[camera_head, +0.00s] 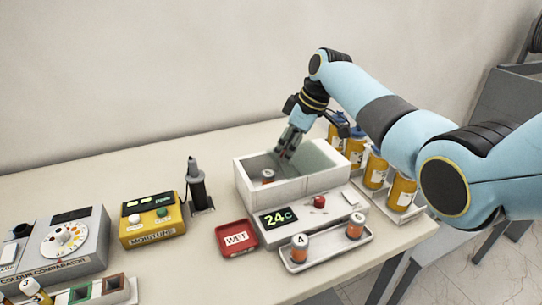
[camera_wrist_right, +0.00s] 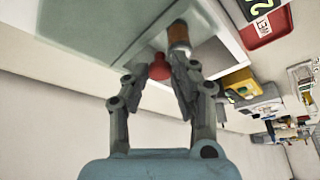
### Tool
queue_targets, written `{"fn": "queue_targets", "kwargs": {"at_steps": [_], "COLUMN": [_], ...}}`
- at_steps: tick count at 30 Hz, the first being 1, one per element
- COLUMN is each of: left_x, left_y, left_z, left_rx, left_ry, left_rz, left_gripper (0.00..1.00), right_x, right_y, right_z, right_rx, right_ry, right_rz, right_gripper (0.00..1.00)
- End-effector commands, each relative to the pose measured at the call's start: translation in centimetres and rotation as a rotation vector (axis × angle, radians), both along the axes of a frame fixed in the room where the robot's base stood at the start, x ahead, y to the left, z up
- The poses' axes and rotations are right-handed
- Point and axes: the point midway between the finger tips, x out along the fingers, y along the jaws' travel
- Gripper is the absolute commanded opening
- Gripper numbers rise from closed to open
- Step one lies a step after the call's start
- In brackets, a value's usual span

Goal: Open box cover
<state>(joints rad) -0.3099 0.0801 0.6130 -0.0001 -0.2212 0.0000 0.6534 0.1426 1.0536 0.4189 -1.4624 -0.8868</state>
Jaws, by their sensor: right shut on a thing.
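The white box (camera_head: 291,190) stands at the back right of the table, with a "24C" display on its front unit. A pale greenish, see-through cover (camera_head: 322,158) lies over the right part of the box; the left part looks uncovered. The cover also shows in the right wrist view (camera_wrist_right: 100,25). My right gripper (camera_head: 284,154) reaches down at the cover's left edge. In the wrist view its fingers (camera_wrist_right: 161,75) are shut on a red knob (camera_wrist_right: 159,67) by that edge. The fingers hide the knob in the head view. My left gripper is not in view.
A vial (camera_head: 267,176) stands inside the box's left part. Two vials stand in a tray (camera_head: 325,249) in front. Several orange bottles (camera_head: 375,168) stand at right. A red "WET" tray (camera_head: 237,238), a black pen-like stand (camera_head: 198,187) and a yellow moisture meter (camera_head: 151,220) are at left.

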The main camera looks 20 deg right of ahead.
Motion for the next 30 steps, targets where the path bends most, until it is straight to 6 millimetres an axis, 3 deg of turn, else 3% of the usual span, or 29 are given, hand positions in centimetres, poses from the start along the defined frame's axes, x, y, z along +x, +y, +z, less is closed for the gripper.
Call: {"fn": "queue_targets", "kwargs": {"at_steps": [6,17,18,22,30], "left_x": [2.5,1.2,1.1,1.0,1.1], "left_y": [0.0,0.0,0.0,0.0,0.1], "left_z": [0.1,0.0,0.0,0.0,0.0], "left_rx": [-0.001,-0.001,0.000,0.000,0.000], "left_ry": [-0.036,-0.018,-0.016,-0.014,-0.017], "left_rz": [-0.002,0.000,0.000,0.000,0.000], "left_gripper": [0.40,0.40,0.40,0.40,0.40], "right_x": [0.1,0.1,0.1,0.1,0.1], "right_y": [-3.1,-3.4,-3.4,-3.4,-3.4], "right_z": [0.0,0.0,0.0,0.0,0.1], "right_rx": [-0.001,0.000,-0.001,0.000,0.000], "right_ry": [0.000,0.000,-0.001,-0.002,-0.002], "right_rz": [-0.003,-0.001,-0.002,-0.002,-0.002], "right_gripper": [0.00,0.00,0.30,0.47,0.48]}}
